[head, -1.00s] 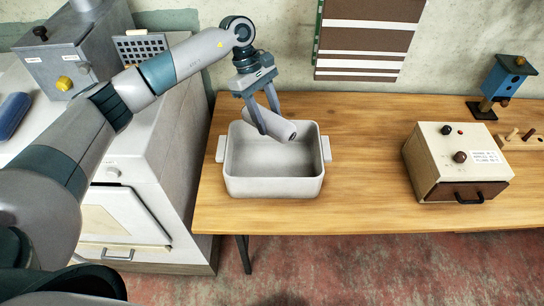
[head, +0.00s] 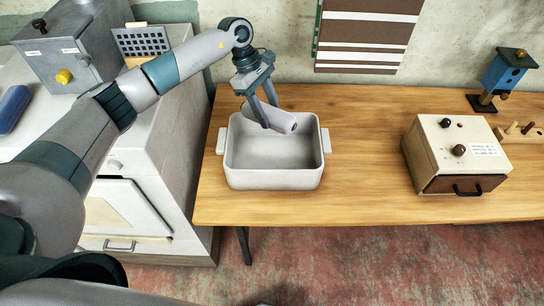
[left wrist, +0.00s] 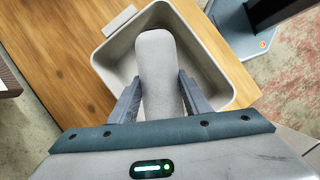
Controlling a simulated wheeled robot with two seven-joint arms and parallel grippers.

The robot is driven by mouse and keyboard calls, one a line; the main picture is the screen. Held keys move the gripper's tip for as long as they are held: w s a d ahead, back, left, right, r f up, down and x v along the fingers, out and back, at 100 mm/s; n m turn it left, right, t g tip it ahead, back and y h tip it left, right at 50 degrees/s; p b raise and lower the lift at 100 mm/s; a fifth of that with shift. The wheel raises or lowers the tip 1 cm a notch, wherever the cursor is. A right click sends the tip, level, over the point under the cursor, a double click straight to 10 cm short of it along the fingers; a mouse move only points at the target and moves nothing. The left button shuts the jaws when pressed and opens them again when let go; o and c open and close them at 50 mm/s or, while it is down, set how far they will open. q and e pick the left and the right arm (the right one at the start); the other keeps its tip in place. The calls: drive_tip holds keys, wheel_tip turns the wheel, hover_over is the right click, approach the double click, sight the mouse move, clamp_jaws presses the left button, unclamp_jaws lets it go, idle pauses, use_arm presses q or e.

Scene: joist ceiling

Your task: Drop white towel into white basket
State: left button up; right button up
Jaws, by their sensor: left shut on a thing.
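The white towel (head: 281,122), a rolled grey-white cylinder, is held between the fingers of my left gripper (head: 266,112). It is over the back part of the white basket (head: 274,180), an open rectangular tub with two side handles on the table. In the left wrist view the towel (left wrist: 158,70) lies lengthwise between the two fingers (left wrist: 158,97), with the basket rim (left wrist: 215,45) around and below it. The basket's visible inside is empty. My right gripper is not in view.
The wooden table (head: 365,150) has free room right of the basket. A white cabinet (head: 150,150) stands left of the table.

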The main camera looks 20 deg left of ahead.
use_arm(q)
drive_tip(key=shift+f, duration=1.6)
drive_tip(key=o, duration=1.2)
drive_tip(key=shift+a+r, duration=0.1)
drive_tip(key=shift+w+a+r+b, duration=0.1)
drive_tip(key=shift+a+r+b, duration=0.1)
drive_tip(key=shift+r+b, duration=0.35)
drive_tip(key=shift+b+v, duration=2.8)
drive_tip(key=shift+v, duration=5.2)
